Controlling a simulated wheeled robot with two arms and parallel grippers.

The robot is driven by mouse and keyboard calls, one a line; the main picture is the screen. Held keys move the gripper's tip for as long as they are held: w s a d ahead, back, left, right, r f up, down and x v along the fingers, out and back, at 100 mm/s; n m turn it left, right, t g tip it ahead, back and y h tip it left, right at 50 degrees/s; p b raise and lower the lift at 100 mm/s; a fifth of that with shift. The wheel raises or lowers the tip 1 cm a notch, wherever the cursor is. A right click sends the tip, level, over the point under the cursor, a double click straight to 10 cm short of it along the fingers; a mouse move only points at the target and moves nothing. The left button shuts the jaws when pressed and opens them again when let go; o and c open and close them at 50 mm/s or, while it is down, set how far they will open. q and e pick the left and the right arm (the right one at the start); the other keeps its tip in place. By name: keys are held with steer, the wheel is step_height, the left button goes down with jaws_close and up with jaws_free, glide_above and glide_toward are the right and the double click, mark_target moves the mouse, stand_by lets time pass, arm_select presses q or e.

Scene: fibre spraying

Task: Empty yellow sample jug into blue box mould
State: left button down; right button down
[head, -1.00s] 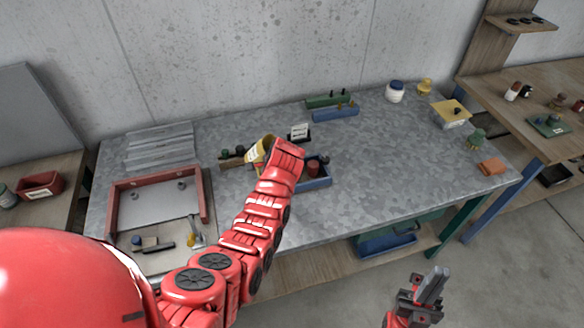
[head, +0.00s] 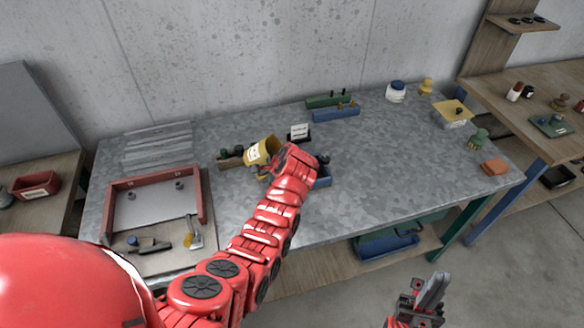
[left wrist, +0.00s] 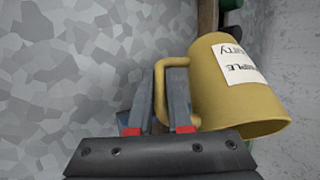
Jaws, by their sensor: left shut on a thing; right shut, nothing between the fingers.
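The yellow sample jug (head: 259,150) is in the middle of the workbench in the head view, tilted with its mouth towards the right. Its white label also shows on the jug in the left wrist view (left wrist: 215,95). My left gripper (left wrist: 160,100) is shut on the jug's handle; in the head view my wrist hides most of it. A blue box (head: 323,178) is partly hidden behind my left wrist, to the right of the jug. A long blue block-like box (head: 336,114) lies further back; I cannot tell which is the mould. My right gripper (head: 436,290) is shut and empty, away from the bench.
A green long box (head: 330,100) lies behind the blue one. A small sign (head: 299,132) stands behind my left wrist. A red-framed tray (head: 157,210) is at left. A white jar (head: 396,92) and yellow-lidded box (head: 453,113) stand at right. The bench's right middle is clear.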

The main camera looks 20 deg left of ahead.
arm_select(q)
steer(key=shift+w+a+f+b, duration=0.15)
steer(key=shift+a+f+b, duration=0.05)
steer(key=shift+b, duration=0.1)
steer(key=shift+d+y+b, duration=0.1)
steer(key=shift+y+b, duration=0.3)
steer(key=shift+f+b, duration=0.25)
steer(key=shift+b, duration=0.2)
steer(key=shift+r+y, duration=0.2)
steer(key=shift+y, duration=0.2)
steer(key=shift+a+b, duration=0.25)
steer(key=shift+b, duration=0.25)
steer(key=shift+r+y+b, duration=0.15)
steer(key=shift+y+b, duration=0.15)
steer(key=shift+b, duration=0.3)
steer(key=shift+r+y+b, duration=0.2)
steer(key=shift+y+b, duration=0.15)
steer(key=shift+y, duration=0.25)
